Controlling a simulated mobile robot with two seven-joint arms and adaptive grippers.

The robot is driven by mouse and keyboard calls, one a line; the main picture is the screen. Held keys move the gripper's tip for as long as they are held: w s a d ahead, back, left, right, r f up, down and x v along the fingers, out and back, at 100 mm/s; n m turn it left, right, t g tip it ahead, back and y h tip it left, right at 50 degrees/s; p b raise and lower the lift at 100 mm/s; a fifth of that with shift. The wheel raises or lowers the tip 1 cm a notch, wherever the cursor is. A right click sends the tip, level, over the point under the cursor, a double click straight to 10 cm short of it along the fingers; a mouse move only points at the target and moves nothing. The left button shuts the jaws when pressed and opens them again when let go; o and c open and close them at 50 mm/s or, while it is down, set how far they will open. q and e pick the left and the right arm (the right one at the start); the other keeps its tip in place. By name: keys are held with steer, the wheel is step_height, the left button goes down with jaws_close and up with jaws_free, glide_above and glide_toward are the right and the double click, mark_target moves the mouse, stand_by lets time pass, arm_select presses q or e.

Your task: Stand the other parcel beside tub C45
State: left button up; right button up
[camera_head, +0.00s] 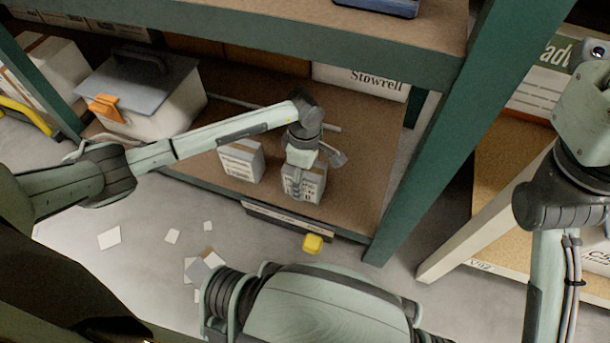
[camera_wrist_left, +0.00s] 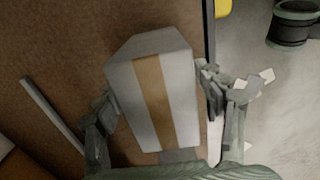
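A small white-grey parcel (camera_head: 303,183) with printed text stands on the brown lower shelf near its front edge. My left gripper (camera_head: 312,172) is over it, with fingers on opposite sides. In the left wrist view the same parcel (camera_wrist_left: 150,90), with a tan tape band, lies between the fingers of the left gripper (camera_wrist_left: 158,105); narrow gaps seem to show beside it. A second similar parcel (camera_head: 241,160) stands just to the left. A white tub (camera_head: 165,108) with grey lid and orange latch stands further left; no C45 label is readable. My right gripper is out of view.
The green rack post (camera_head: 455,130) rises right of the parcels, and the upper shelf (camera_head: 300,35) overhangs them. Paper scraps (camera_head: 205,267) litter the floor. Bare shelf (camera_head: 365,150) shows right of the gripper.

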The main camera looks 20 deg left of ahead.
arm_select(q)
step_height(320, 180, up, 8)
steer(key=p, duration=0.2)
steer(key=shift+p, duration=0.3)
steer(key=shift+f, duration=0.1)
